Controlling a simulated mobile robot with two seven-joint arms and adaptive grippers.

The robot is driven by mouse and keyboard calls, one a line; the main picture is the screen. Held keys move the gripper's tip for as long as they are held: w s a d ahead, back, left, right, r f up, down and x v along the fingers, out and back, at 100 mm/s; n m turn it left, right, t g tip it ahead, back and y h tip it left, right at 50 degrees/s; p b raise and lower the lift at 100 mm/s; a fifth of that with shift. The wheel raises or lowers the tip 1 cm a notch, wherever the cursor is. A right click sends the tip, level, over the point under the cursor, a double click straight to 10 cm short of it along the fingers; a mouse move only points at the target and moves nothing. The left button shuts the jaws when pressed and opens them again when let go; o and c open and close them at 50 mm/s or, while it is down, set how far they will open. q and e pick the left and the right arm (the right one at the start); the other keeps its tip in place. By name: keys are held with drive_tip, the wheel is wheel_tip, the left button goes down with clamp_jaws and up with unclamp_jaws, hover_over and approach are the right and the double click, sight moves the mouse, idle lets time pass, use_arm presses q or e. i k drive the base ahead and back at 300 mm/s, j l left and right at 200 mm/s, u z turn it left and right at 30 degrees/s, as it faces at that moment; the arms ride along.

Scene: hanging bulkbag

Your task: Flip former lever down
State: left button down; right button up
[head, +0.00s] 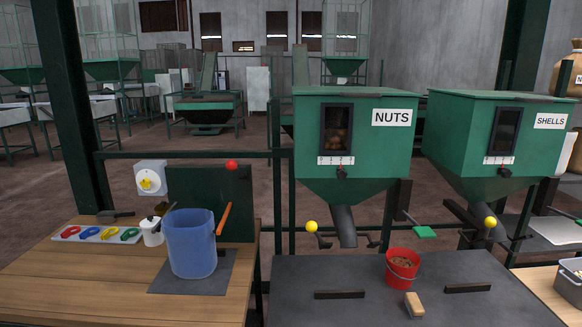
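A dark green upright panel (187,185) stands at the back of the wooden table on the left. A red ball knob (231,165) shows near its top right. An orange bar (223,218) slants up to the right in front of the panel, beside a blue open-topped container (191,245). The container stands on a dark grey mat (159,279). No part is labelled as the former lever, and I cannot tell whether it is the red knob or the orange bar. Neither of my grippers is in view.
A white box with a yellow dial (151,178), a white jug (151,232) and a tray of coloured rings (97,234) are near the container. Green NUTS (357,140) and SHELLS (498,145) hoppers stand right. A red bucket (402,268) and brush (414,304) sit on the dark bench.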

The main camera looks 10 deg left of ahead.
sight(231, 165)
drive_tip(key=i+j, duration=0.1)
drive_tip(key=j, duration=0.3)
drive_tip(key=i+j, duration=0.15)
drive_tip(key=j, duration=0.2)
drive_tip(key=i+j+z, duration=0.1)
drive_tip(key=j, duration=0.3)
